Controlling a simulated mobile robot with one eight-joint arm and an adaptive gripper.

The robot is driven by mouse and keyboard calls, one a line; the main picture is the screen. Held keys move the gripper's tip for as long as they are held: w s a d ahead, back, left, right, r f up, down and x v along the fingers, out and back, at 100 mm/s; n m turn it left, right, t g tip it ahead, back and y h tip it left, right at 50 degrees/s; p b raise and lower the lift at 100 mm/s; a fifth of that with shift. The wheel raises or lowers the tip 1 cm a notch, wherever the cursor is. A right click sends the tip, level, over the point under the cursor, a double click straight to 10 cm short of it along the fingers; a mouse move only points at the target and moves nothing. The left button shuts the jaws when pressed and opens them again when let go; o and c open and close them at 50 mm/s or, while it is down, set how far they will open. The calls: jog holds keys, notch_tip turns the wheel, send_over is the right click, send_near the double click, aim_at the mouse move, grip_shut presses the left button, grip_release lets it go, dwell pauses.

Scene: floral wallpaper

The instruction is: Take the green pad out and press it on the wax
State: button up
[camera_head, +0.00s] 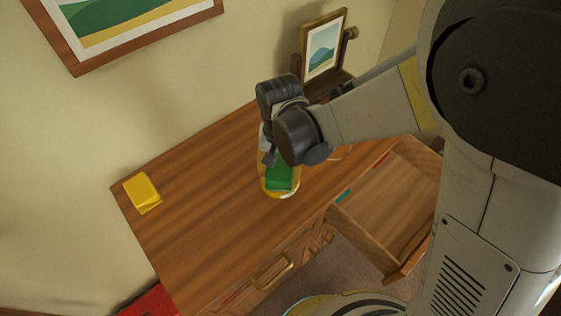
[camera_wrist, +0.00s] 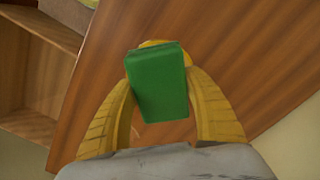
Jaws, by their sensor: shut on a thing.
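My gripper (camera_head: 279,188) is above the wooden desk, its yellow ridged fingers shut on the green pad (camera_head: 280,176). In the wrist view the pad (camera_wrist: 158,85) is a green block between the two fingers. A bit of yellow (camera_wrist: 154,43) shows just past the pad's far edge; I cannot tell whether it is a fingertip or a thing beneath. A yellow, block-like thing (camera_head: 142,193) lies at the desk's left end. I cannot identify the wax for sure. The gap between pad and desk is hard to judge.
The desk top (camera_head: 205,205) is mostly clear between the yellow block and my gripper. A drawer (camera_head: 385,215) stands open at the right, with a small teal thing (camera_head: 343,195) at its left side. A framed picture on a stand (camera_head: 322,50) stands at the back.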

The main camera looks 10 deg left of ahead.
aim_at(280, 166)
jog(key=shift+f+b, duration=0.5)
jog(key=shift+b, duration=0.05)
dwell(1.9)
jog(key=shift+r+p, duration=2.6)
jog(key=shift+r, duration=0.95)
